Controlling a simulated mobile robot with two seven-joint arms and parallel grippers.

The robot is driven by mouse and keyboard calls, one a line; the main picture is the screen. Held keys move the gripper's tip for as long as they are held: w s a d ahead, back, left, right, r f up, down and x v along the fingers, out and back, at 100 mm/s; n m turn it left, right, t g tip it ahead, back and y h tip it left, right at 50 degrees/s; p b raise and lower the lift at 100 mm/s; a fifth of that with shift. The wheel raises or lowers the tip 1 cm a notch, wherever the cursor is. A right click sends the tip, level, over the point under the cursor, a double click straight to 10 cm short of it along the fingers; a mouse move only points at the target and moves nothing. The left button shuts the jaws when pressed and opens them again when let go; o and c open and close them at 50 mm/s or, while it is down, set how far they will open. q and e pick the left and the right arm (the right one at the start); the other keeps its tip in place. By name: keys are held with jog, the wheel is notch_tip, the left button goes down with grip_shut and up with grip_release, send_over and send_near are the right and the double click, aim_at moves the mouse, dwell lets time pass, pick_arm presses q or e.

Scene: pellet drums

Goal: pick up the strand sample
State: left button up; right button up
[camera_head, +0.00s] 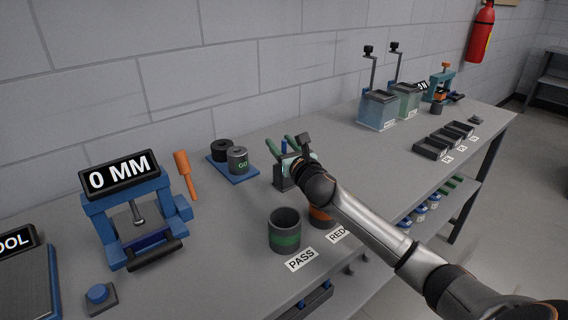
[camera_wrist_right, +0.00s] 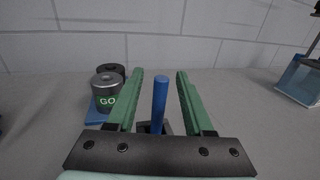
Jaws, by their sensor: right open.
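The strand sample, seen as a blue rod (camera_wrist_right: 160,98), stands upright in the right wrist view with its foot at a dark holder (camera_wrist_right: 143,127). My right gripper (camera_wrist_right: 160,74) has its two green fingers apart, one on each side of the rod, with gaps showing on both sides. In the head view the right gripper (camera_head: 278,140) is over the dark holder (camera_head: 283,182), and my wrist hides the rod there. My left gripper is not in view.
A blue tray with a GO can (camera_head: 238,160) and a dark can stands left of the gripper. The PASS can (camera_head: 284,231) and the partly hidden RED can (camera_head: 320,217) stand in front. A 0 MM press (camera_head: 130,222) and orange-handled tool (camera_head: 186,174) are further left.

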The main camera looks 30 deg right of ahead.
jog(key=shift+w+d, duration=0.1)
jog(key=shift+w, duration=0.4)
jog(key=shift+c, duration=0.2)
grip_shut()
